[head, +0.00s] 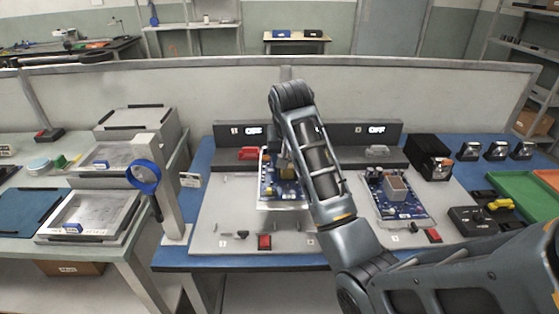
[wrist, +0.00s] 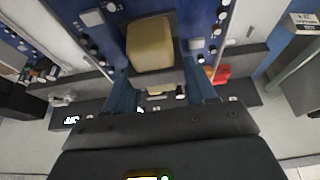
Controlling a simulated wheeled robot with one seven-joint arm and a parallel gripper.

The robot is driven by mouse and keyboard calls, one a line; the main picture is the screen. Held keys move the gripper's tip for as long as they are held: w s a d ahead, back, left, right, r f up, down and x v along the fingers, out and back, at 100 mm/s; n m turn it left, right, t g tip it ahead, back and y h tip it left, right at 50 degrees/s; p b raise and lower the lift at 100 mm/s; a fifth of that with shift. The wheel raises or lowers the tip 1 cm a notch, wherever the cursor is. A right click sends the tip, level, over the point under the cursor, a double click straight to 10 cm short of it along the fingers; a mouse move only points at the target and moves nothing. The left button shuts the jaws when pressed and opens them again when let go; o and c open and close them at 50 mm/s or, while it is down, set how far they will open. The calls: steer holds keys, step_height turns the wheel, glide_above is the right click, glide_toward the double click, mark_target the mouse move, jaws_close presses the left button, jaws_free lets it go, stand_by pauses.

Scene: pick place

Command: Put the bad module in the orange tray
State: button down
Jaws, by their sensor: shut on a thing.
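My gripper (head: 286,162) is at the left blue circuit board (head: 268,188), shut on a tan block-shaped module (head: 287,173). In the wrist view the tan module (wrist: 150,43) shows just beyond my fingers (wrist: 161,92), with blue board on both sides. I cannot tell whether it is still seated or slightly lifted. A second tan module (head: 396,188) sits on the right blue board (head: 401,208). Both displays, left (head: 253,131) and right (head: 376,129), read OFF; nothing visible marks which module is bad. The orange tray (head: 549,178) is partly cut off at the right edge.
A green tray (head: 525,192) lies beside the orange one. A black box (head: 428,157), several small dark devices (head: 496,151) and a control box with a yellow part (head: 499,204) stand on the right. A blue-ringed magnifier (head: 144,176) stands left.

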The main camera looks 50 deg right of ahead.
steer(key=shift+r+p, duration=0.45)
steer(key=shift+r, duration=0.1)
steer(key=shift+r+p, duration=1.45)
steer(key=shift+p, duration=0.35)
